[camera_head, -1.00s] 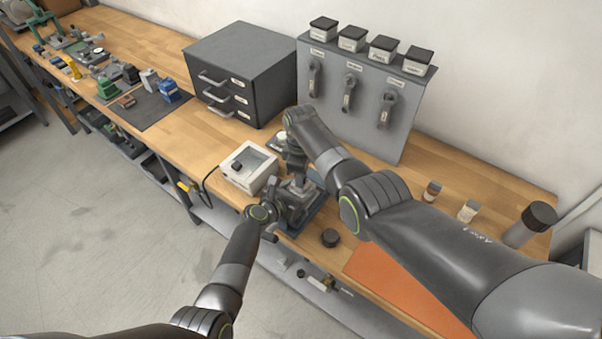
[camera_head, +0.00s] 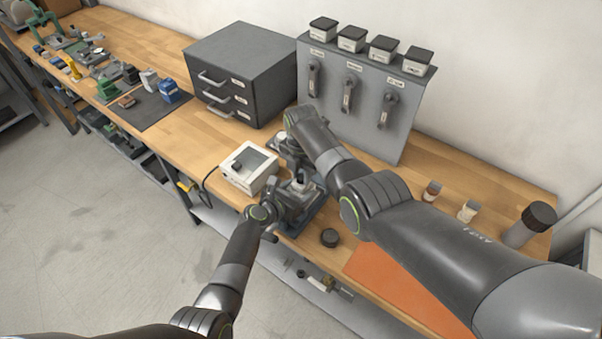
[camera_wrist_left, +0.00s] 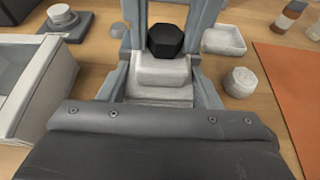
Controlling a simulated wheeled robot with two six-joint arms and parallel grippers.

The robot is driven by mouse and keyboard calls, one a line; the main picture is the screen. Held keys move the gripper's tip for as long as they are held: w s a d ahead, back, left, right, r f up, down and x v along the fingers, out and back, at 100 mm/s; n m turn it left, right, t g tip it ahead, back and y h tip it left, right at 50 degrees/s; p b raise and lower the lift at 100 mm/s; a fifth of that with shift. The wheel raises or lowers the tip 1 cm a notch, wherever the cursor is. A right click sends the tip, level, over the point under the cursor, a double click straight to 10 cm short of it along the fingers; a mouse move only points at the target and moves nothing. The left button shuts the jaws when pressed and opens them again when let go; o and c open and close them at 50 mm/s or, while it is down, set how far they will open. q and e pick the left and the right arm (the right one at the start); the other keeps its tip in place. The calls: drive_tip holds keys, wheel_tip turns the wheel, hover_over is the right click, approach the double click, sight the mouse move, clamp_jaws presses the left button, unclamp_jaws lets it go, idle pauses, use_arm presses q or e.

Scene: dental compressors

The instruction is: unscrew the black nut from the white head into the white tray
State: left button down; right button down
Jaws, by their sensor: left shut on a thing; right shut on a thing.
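The black nut (camera_wrist_left: 165,41) shows in the left wrist view as a dark hexagon on top of the stepped white head (camera_wrist_left: 163,72). Blue-grey uprights flank them. In the head view the white head (camera_head: 299,181) stands at the middle of the grey-blue fixture. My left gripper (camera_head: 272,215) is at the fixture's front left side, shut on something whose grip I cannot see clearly. My right gripper (camera_head: 287,146) is behind and above the head, shut, its held thing hidden by my arm. The white tray (camera_wrist_left: 223,41) lies right of the nut in the left wrist view.
A white box with a window (camera_head: 248,167) stands left of the fixture. A drawer cabinet (camera_head: 240,75) and a grey panel with handles (camera_head: 365,90) stand behind.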

sight(301, 177)
drive_tip(key=shift+r, duration=0.15)
idle(0.4)
drive_tip(key=shift+r, duration=0.9)
drive_tip(key=shift+r, duration=2.05)
use_arm(q)
drive_tip(key=shift+c, duration=1.9)
unclamp_jaws()
